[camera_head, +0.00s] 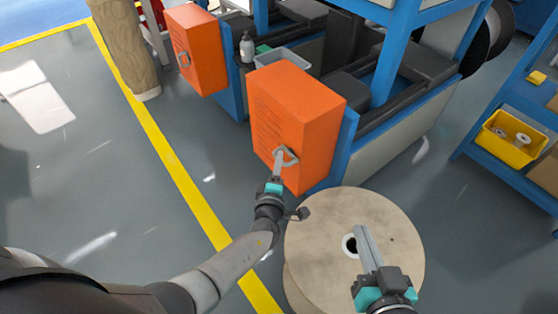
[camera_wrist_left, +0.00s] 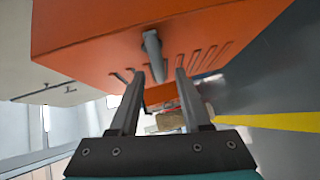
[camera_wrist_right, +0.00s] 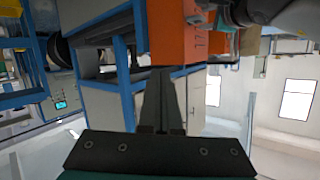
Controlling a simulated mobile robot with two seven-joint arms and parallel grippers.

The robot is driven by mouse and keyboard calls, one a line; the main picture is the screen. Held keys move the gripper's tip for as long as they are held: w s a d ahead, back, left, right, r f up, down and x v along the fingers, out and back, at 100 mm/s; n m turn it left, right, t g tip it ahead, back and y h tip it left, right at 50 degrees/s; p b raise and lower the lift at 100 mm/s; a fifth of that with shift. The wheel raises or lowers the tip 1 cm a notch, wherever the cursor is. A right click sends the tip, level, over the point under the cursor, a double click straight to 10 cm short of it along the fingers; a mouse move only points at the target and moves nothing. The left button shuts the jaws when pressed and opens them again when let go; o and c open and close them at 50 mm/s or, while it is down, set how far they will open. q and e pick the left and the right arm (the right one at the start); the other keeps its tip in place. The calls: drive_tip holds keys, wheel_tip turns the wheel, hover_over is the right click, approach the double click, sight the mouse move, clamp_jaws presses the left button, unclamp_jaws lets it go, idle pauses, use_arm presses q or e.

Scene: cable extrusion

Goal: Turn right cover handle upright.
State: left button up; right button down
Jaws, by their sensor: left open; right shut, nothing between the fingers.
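The right orange cover (camera_head: 300,112) has a grey handle (camera_head: 290,157) low on its slotted front face, and the handle looks slanted. My left gripper (camera_head: 279,157) is at the handle with its fingers pointing at the cover. In the left wrist view the open fingers (camera_wrist_left: 158,75) have the handle (camera_wrist_left: 153,52) between their tips. A gap shows at the finger sides, but I cannot tell whether either finger touches it. My right gripper (camera_head: 361,230) is shut and empty above the wooden spool; its closed fingers also show in the right wrist view (camera_wrist_right: 163,75).
The wooden spool (camera_head: 315,215) stands on the floor before the right cover. A second orange cover (camera_head: 198,45) with its own handle (camera_head: 183,58) is at the left. A blue shelf with a yellow bin (camera_head: 508,138) is at the right.

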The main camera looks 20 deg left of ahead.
use_arm(q)
drive_tip(key=shift+b+x, duration=0.65)
drive_tip(key=shift+x, duration=0.6)
use_arm(e)
drive_tip(key=shift+s+a+r+m+t+y, duration=0.15)
drive_tip(key=shift+s+a+r+t+y, duration=0.2)
drive_tip(key=shift+t, duration=0.3)
drive_tip(key=shift+s+a+r+m+t+y, duration=0.2)
drive_tip(key=shift+a+r+t, duration=0.1)
drive_tip(key=shift+r+t, duration=0.3)
use_arm(q)
clamp_jaws()
use_arm(e)
drive_tip(key=shift+f, duration=0.1)
